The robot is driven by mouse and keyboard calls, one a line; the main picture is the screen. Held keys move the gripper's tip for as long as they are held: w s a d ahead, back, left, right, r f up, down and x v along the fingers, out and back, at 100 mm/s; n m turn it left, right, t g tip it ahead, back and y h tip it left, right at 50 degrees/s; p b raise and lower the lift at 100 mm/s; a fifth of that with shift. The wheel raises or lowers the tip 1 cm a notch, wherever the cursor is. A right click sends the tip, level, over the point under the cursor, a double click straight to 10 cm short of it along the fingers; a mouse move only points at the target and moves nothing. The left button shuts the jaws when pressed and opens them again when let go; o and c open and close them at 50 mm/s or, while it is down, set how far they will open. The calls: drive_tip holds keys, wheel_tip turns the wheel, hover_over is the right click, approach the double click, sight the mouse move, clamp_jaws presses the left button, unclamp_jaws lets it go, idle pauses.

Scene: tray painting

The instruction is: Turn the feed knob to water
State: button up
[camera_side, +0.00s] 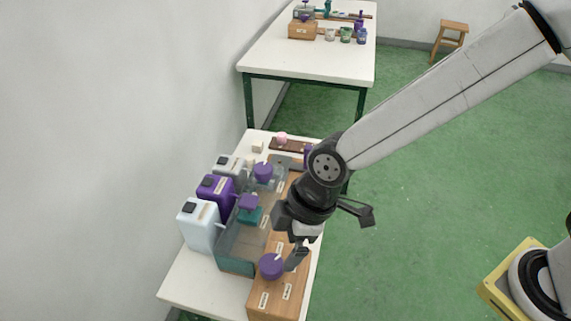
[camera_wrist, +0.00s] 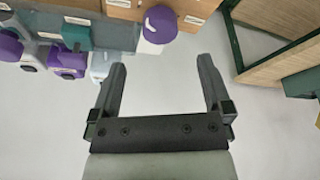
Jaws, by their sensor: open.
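The feed knob appears to be the round purple knob (camera_side: 271,265) with a pale pointer mark, on the wooden box (camera_side: 262,300) at the near end of the table. White labels sit on the box by it, too small to read. The knob also shows at the top of the wrist view (camera_wrist: 160,22), with labels on both sides. My gripper (camera_side: 297,257) is just right of the knob in the side view. In the wrist view my gripper (camera_wrist: 162,68) is open and empty, and the knob lies beyond its fingertips, not between them.
A clear grey tank (camera_side: 235,250) stands left of the box. Purple (camera_side: 217,192) and white (camera_side: 200,225) jugs line the wall side. More purple caps (camera_side: 263,172) stand farther back. A second table (camera_side: 310,60) is behind. The green floor to the right is mostly free.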

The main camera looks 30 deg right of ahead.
sight(271, 262)
drive_tip(key=n, duration=0.2)
drive_tip(key=w+n+g, duration=0.1)
drive_tip(key=shift+w+a+f+n, duration=0.1)
drive_tip(key=shift+a+f+n, duration=0.1)
drive_tip(key=shift+n, duration=0.2)
drive_tip(key=n, duration=0.2)
drive_tip(key=w+n+g, duration=0.1)
drive_tip(key=shift+a+n+g+h, duration=0.15)
drive_tip(key=shift+n+g+h, duration=0.15)
drive_tip(key=shift+n, duration=0.1)
drive_tip(key=n+g, duration=0.1)
drive_tip(key=n, duration=0.1)
drive_tip(key=w+n+g, duration=0.1)
drive_tip(key=n, duration=0.2)
drive_tip(key=n+g, duration=0.1)
drive_tip(key=n, duration=0.2)
drive_tip(key=shift+w+r, duration=0.3)
drive_tip(key=shift+w, duration=0.1)
drive_tip(key=shift+h, duration=0.3)
drive_tip(key=shift+x, duration=3.9)
